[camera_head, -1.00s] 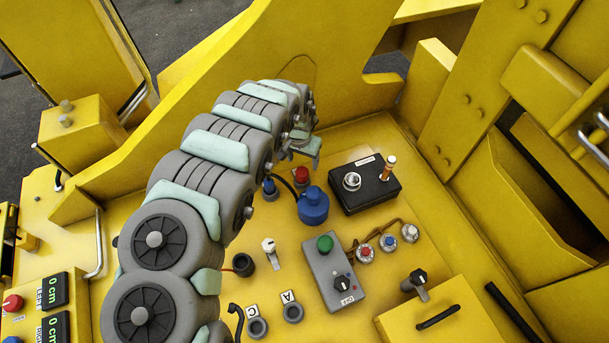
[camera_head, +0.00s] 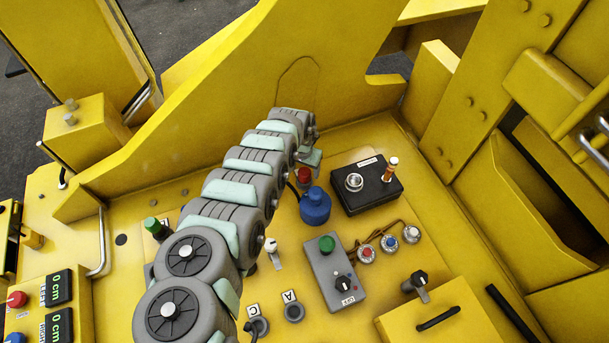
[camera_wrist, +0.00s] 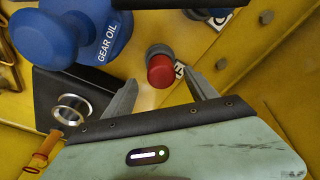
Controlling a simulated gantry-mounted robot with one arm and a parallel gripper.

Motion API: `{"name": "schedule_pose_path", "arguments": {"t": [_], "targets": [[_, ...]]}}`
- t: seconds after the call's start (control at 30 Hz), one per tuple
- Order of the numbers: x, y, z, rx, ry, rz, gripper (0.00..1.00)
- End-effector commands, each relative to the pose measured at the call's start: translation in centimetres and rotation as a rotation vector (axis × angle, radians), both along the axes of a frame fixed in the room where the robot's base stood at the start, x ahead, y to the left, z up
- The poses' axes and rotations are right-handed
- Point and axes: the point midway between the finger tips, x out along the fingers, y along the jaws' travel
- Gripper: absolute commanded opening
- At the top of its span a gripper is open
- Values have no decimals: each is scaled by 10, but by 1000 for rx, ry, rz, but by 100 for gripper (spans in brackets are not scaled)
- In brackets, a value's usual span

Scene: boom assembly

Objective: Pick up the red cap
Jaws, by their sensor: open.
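The red cap (camera_wrist: 160,72) sits on a round grey piece on the yellow panel. In the wrist view it lies between the two fingertips of my open gripper (camera_wrist: 162,78), with a visible gap to each finger. How far it is beyond the fingertips is hard to tell. In the head view the red cap (camera_head: 304,174) is partly covered by my gripper (camera_head: 312,158) and stands just behind the blue gear oil bottle (camera_head: 315,206).
The gear oil bottle (camera_wrist: 97,28) and a black box (camera_head: 367,184) with a silver button and an orange-handled switch are close by. A grey control box (camera_head: 331,270) with a green button stands nearer. A yellow wall (camera_head: 290,85) rises behind the cap.

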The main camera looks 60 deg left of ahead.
Motion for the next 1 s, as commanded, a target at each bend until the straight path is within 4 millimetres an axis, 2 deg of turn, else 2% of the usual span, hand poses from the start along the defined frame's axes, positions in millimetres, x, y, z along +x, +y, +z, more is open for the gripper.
{"name": "schedule_pose_path", "arguments": {"t": [0.3, 0.67, 1.0], "targets": [[2, 4, -32, 2, -1, -2, 66], [2, 5, -34, 0, 0, -2, 66], [2, 5, -35, 0, 0, -2, 40]]}}
